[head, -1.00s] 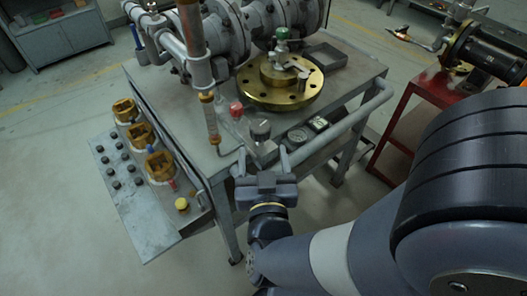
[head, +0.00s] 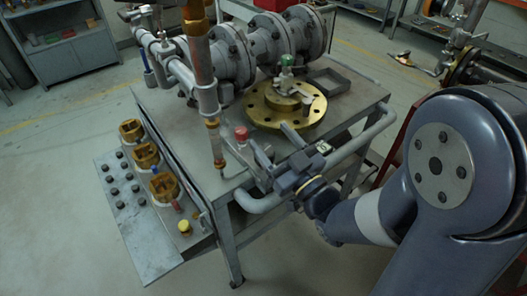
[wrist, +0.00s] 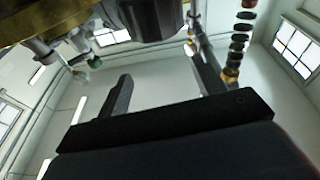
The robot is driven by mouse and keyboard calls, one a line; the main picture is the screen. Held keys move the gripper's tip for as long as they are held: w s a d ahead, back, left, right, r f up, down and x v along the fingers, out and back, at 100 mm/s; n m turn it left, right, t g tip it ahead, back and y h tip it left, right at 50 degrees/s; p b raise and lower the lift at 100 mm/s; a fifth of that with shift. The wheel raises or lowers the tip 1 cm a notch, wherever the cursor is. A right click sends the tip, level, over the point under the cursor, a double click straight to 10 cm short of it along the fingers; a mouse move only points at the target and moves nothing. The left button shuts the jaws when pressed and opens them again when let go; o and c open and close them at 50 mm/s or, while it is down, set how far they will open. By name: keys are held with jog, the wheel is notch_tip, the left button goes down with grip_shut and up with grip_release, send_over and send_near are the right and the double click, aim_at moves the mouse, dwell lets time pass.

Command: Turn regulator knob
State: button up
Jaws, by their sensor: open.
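The regulator knob appears as a dark grey cylinder (wrist: 148,20) at the top of the wrist view. It is close in front of my gripper (wrist: 158,56), whose two dark fingers stand apart with a clear gap. In the head view my gripper (head: 268,133) is at the front edge of the workbench, with its fingers pointing at the small fittings there. The fingers and wrist mostly hide the knob in that view. I cannot tell whether either finger touches it.
The grey workbench (head: 228,184) has a front rail (head: 350,148). A red knob (head: 241,133) and vertical pipe (head: 214,140) stand left of my gripper. A brass flange (head: 262,105) lies behind, and a gauge (head: 323,147) sits right. Orange-brown valves (head: 163,186) line the left side.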

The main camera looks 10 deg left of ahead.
aim_at(273, 160)
jog(key=s+d+f+n+g+y, duration=0.1)
jog(key=s+d+f+n+g, duration=0.2)
jog(key=d+f+g, duration=0.4)
jog(key=shift+g, duration=0.3)
jog(key=x, duration=0.3)
jog(key=r+x, duration=0.1)
jog(key=x, duration=0.3)
jog(key=r+x, duration=0.1)
jog(key=x, duration=0.2)
jog(key=shift+w+a+f, duration=0.1)
jog(key=shift+w+a, duration=0.05)
jog(key=shift+w, duration=0.15)
jog(key=shift+c, duration=0.6)
jog(key=c, duration=0.9)
jog(key=shift+t+b, duration=0.3)
jog(key=shift+t, duration=0.2)
